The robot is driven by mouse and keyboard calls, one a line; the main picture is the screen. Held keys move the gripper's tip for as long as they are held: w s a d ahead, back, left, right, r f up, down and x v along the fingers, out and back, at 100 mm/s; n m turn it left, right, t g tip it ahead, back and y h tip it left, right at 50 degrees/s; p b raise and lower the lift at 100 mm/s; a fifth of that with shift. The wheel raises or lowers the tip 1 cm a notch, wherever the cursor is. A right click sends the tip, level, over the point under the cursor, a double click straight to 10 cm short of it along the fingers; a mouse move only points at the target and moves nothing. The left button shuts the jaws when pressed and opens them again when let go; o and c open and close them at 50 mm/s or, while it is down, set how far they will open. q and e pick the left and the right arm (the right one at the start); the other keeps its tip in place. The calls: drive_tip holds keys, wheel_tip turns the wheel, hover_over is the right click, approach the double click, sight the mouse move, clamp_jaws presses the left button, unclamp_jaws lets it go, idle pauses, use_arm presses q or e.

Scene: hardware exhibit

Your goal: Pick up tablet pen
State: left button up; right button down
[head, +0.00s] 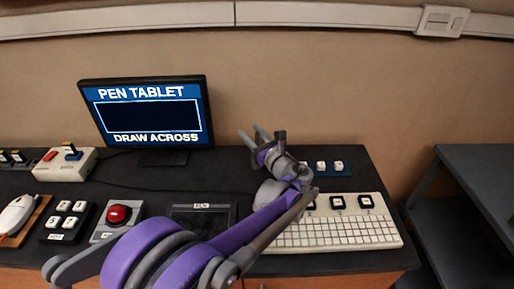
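The pen tablet (187,221) is a dark slab labelled PEN, lying on the desk in the head view, partly behind my purple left arm. I cannot make out the pen; it may be hidden by my arm. My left gripper (249,131) is beyond the tablet to the upper right, over the back of the desk and right of the monitor. Its two grey fingers are apart, pointing up and left, with nothing visible between them. My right gripper is not in view.
The monitor (150,116) reads PEN TABLET, DRAW ACROSS. A keyboard (345,232) lies to the right, partly behind my arm. A red button (119,214), a keypad (66,220), a switch box (65,166) and a mouse (15,214) stand left. A grey shelf (462,205) is at the far right.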

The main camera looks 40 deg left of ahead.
use_arm(q)
clamp_jaws()
